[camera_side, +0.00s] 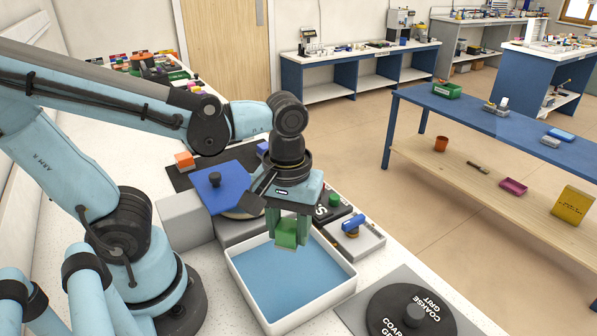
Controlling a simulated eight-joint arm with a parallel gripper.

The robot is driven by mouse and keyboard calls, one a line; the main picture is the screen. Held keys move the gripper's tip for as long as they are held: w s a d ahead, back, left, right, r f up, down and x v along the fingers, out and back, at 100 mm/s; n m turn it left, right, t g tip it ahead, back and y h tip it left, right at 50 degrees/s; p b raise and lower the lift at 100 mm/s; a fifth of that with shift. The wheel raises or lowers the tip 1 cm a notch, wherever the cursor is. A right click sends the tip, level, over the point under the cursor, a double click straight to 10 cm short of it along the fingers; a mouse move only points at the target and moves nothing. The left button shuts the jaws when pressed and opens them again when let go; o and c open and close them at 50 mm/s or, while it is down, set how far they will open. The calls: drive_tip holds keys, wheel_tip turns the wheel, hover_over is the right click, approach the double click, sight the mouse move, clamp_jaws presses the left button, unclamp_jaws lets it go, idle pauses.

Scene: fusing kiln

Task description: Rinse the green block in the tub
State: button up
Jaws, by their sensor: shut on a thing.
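The green block (286,236) is between the fingers of my gripper (287,228). My gripper is shut on it and points down. The white tub (240,290) with blue water (290,279) in it stands on the counter below. The block shows over the far part of the tub. I cannot tell whether its lower edge touches the water. The fingers cover part of the block's sides.
A dark disc marked coarse grit (385,305) lies right of the tub. A blue-topped item (353,222) sits on a grey tray behind it. A blue plate with a black knob (215,180) and an orange block (184,160) are behind left.

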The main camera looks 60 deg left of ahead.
sight(290, 276)
drive_tip(key=shift+f, duration=4.55)
drive_tip(key=shift+r, duration=0.1)
drive_tip(key=shift+r, duration=3.65)
